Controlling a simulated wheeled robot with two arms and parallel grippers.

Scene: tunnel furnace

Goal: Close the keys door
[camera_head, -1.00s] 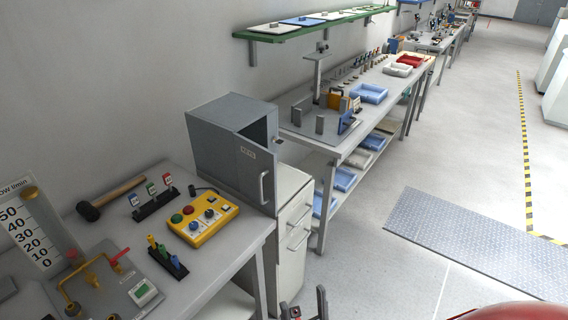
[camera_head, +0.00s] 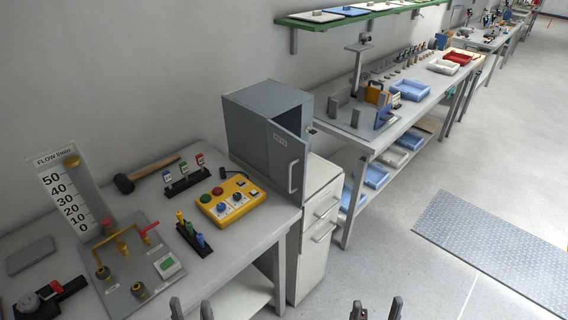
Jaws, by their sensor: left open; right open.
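My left gripper (camera_head: 191,309) is at the bottom edge, open and empty, in front of the near bench. My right gripper (camera_head: 376,309) is at the bottom edge further right, open and empty, over the floor. Both are well apart from the door.
The near bench holds a yellow button box (camera_head: 231,199), a hammer (camera_head: 148,173) and a flow panel (camera_head: 75,193). The white drawer unit (camera_head: 316,230) stands below the cabinet. A second bench (camera_head: 376,139) lies behind it. The floor at right is clear around a grey mat (camera_head: 490,245).

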